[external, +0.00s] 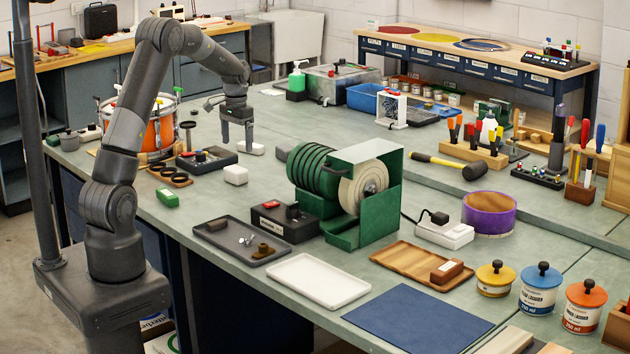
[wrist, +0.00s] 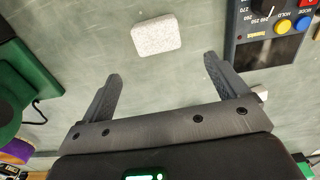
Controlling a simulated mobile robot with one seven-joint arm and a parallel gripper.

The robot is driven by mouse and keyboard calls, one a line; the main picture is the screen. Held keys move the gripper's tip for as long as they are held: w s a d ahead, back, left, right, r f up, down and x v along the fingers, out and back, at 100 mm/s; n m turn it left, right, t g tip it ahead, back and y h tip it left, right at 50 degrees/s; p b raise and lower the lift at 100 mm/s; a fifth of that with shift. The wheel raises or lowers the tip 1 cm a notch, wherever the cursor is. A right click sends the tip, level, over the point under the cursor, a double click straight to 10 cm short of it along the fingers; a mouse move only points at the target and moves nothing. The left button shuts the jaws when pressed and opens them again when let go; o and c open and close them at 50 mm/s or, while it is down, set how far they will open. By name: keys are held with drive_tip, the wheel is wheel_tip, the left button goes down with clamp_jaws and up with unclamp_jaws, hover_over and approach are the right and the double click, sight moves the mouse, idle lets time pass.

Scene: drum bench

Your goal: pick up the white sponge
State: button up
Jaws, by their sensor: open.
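The white sponge (external: 236,174) is a small pale block with rounded corners, lying flat on the green-grey bench. In the wrist view the sponge (wrist: 156,37) is speckled and lies beyond the fingertips, roughly centred between them. My gripper (external: 238,145) points down above the bench, farther back than the sponge and apart from it. In the wrist view my gripper (wrist: 162,69) has its two dark fingers spread wide, with nothing between them.
A dark control box (external: 207,160) with coloured buttons lies left of the sponge. The green drum machine (external: 345,195) stands to its right. A small white item (external: 253,149) lies near my fingertips. Bare bench surrounds the sponge.

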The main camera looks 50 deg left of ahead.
sight(238, 168)
wheel_tip(238, 168, down, 10)
drive_tip(key=shift+s+d+r, duration=0.1)
drive_tip(key=shift+d, duration=0.05)
idle(0.4)
drive_tip(key=shift+c, duration=0.5)
drive_tip(key=c, duration=1)
